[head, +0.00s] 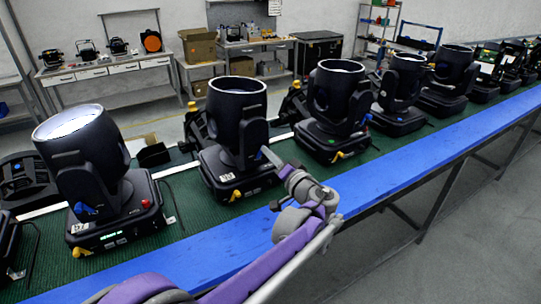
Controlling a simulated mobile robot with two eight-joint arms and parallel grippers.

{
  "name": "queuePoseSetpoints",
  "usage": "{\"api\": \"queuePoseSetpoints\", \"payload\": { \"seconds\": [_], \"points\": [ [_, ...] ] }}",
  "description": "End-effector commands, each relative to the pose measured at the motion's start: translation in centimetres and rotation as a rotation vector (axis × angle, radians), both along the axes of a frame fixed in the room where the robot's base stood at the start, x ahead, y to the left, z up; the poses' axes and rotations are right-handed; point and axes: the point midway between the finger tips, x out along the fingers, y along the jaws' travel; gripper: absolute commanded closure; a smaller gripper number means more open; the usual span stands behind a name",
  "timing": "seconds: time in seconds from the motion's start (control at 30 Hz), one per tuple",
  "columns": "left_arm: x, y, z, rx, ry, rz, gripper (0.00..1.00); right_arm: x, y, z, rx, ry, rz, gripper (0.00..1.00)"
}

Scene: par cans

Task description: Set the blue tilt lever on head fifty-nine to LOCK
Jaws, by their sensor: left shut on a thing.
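A black moving head (236,125) stands second from the left in the near row, with its lens tilted up. A white label (227,178) and a yellow lever (236,195) show on its base; I cannot read the number. My left gripper (268,155) reaches in from the front right and is at the right side of this head's yoke. It is shut on the blue tilt lever (261,153), of which only a small bit shows. The lever's LOCK marking cannot be seen. My right gripper is not in view.
Another head (90,165) with a blue lever stands to the left, and one (335,105) to the right; more heads continue along the green mat (180,205). A blue edge strip (400,180) runs along the front. Benches (110,70) and shelves stand behind.

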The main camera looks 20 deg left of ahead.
Motion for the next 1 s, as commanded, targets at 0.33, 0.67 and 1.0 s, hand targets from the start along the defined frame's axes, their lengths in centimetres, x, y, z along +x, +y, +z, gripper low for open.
{"api": "queuePoseSetpoints", "payload": {
  "seconds": [0.33, 0.67, 1.0],
  "points": [
    [0.0, 0.0, 0.0, -0.001, 0.0, -0.001, 0.48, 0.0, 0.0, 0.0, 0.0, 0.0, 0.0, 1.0],
    [-0.2, -0.2, 0.0, -0.001, -0.001, -0.001, 0.48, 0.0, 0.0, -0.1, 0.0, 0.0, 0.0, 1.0],
    [-3.9, -4.7, -0.2, -0.001, 0.001, -0.006, 0.48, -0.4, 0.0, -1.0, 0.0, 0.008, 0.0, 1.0]
  ]
}}
